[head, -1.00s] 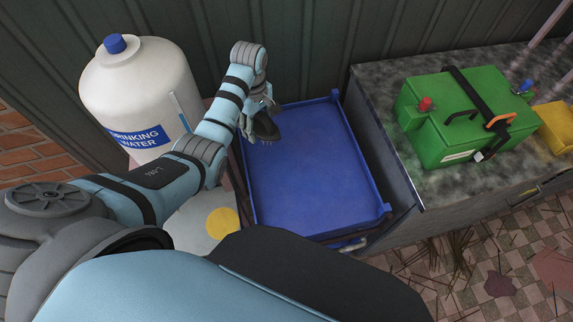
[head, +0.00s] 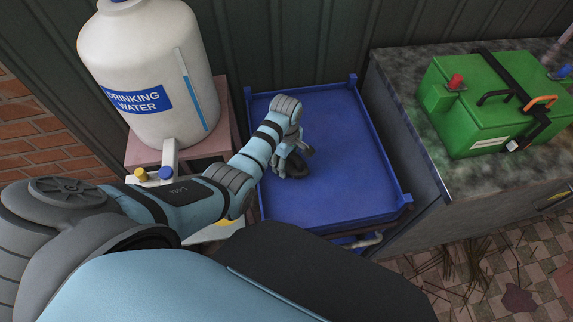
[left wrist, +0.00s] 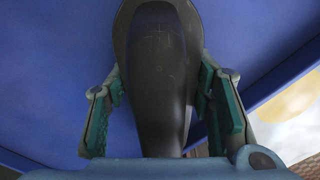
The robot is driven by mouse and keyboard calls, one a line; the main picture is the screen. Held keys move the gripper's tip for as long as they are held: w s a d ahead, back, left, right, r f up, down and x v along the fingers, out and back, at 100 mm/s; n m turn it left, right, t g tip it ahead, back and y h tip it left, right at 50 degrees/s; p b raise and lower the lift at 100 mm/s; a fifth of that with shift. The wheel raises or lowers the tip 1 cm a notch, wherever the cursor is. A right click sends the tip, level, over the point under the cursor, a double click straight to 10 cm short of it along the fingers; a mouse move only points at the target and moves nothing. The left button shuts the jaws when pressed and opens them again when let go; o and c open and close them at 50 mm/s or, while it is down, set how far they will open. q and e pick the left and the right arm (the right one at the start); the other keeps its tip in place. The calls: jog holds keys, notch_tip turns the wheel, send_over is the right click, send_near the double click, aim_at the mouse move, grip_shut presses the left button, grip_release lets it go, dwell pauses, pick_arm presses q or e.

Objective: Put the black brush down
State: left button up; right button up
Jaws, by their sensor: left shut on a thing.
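The black brush (left wrist: 158,70) fills the middle of the left wrist view, its narrower part between the two fingers. My left gripper (head: 297,164) is shut on the brush, over the left-middle part of the blue tray (head: 345,190). In the head view the brush (head: 290,167) shows as a small dark shape below the gripper, partly hidden by it. Whether the brush touches the tray floor is unclear. My right gripper is not in view.
A white drinking water bottle (head: 150,60) with a tap stands on a pinkish stand (head: 215,140) left of the tray. A green box (head: 480,110) with a black strap sits on a stone counter (head: 400,85) at right. The tray's right half is clear.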

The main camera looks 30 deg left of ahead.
pick_arm(q)
jog(key=shift+s+r, duration=0.1)
jog(key=shift+s, duration=0.6)
jog(key=o, duration=1.2)
jog(key=shift+w+a, duration=0.1)
jog(key=o, duration=0.3)
jog(key=shift+w+f, duration=0.1)
jog(key=shift+f, duration=0.1)
jog(key=shift+o, duration=0.2)
notch_tip(320, 180, up, 12)
jog(key=p, duration=0.4)
jog(key=shift+f, duration=0.15)
jog(key=shift+r, duration=0.5)
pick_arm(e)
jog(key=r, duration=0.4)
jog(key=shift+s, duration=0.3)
pick_arm(q)
jog(key=shift+f, duration=0.1)
